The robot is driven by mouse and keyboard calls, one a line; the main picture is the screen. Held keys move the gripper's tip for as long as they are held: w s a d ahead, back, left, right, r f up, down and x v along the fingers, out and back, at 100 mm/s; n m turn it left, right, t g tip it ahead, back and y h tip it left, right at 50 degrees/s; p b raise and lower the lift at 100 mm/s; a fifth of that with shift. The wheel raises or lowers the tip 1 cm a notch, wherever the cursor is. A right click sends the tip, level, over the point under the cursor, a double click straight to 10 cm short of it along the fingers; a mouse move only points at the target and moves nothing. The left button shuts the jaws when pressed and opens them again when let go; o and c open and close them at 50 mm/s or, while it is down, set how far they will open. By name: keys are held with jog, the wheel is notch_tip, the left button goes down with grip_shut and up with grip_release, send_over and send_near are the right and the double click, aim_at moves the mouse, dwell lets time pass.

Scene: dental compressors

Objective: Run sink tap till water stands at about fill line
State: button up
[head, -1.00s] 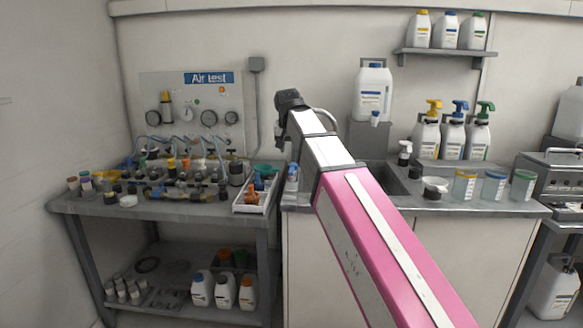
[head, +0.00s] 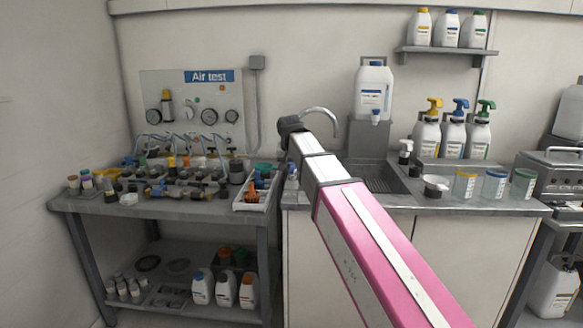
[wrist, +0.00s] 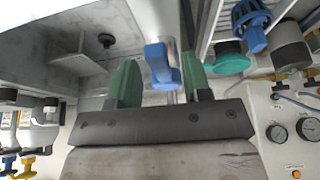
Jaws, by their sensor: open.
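The sink tap's curved metal spout (head: 321,112) rises behind my arm in the head view, left of the grey sink (head: 378,177). In the wrist view a blue tap lever (wrist: 161,65) on a pale metal body lies between the two green fingers of my gripper (wrist: 158,72). The fingers are open, one on each side of the lever, with gaps showing. In the head view my arm hides the tap's base, and my fingers do not show. I cannot make out any water or a fill line.
A white tray (head: 256,190) with small parts is left of the tap. The left bench (head: 165,207) is crowded with fittings. A white jug (head: 374,92) stands behind the sink. Pump bottles (head: 453,135) and lidded cups (head: 494,185) stand to its right.

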grip_shut()
